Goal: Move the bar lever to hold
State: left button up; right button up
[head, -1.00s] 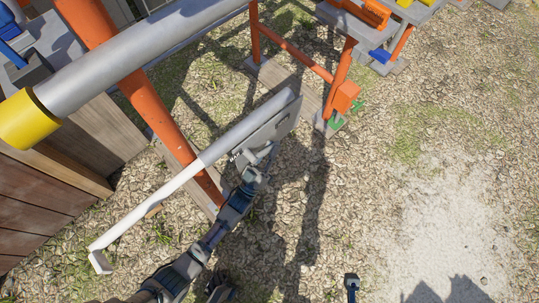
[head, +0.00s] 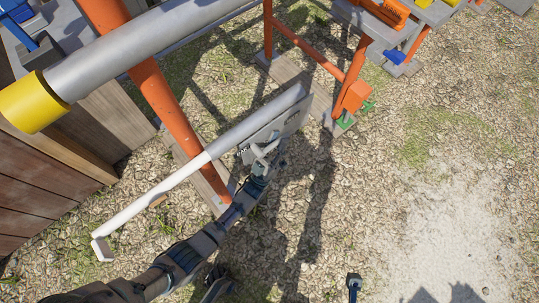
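The bar lever (head: 165,190) is a long bar, white toward the lower left and grey toward the upper right, with a short bent white end at the lower left. It slants across the middle of the head view. A flat grey plate (head: 285,122) lies along the underside of its upper right part. My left gripper (head: 262,152) is just below this plate, close to the bar's grey part. Whether its fingers touch or close on anything is not clear.
A thick grey pipe (head: 150,55) with a yellow end (head: 36,102) crosses the upper left. An orange post (head: 158,95) passes behind the lever. Wooden boards (head: 45,185) stand at the left. Orange-legged structures stand at the top right. Open gravel ground (head: 440,220) is at the right.

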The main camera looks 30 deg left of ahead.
pick_arm(q)
jog(key=shift+d+f, duration=0.1)
jog(key=v, duration=0.9)
dwell(0.6)
jog(key=shift+d, duration=0.1)
